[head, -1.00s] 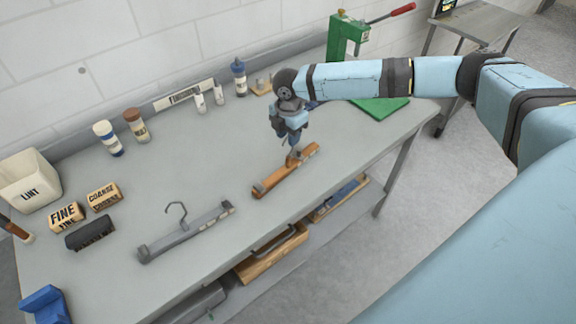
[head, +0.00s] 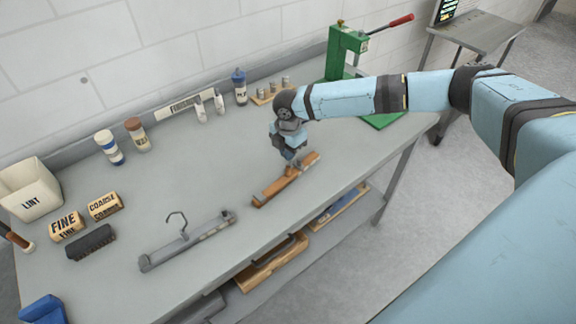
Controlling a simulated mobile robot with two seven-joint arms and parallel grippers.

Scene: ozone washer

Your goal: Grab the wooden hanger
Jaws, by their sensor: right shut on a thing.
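The wooden hanger (head: 273,190) is an orange-brown bar lying on the grey table (head: 208,174), right of the middle. My right gripper (head: 292,167) reaches down onto it from above and is shut on it near its middle. The gripper hides the hanger's hook, and its fingertips are small and hard to make out. A grey hanger (head: 190,240) with an upright hook lies apart on the table, to the left and nearer the front edge. My left gripper is not in view.
A green press (head: 345,55) with a red-tipped lever stands at the back right. Bottles (head: 239,88), a lint bin (head: 30,190), blocks marked FINE (head: 66,226) and COARSE (head: 105,206), and a dark brush (head: 90,243) line the back and left. The table between is clear.

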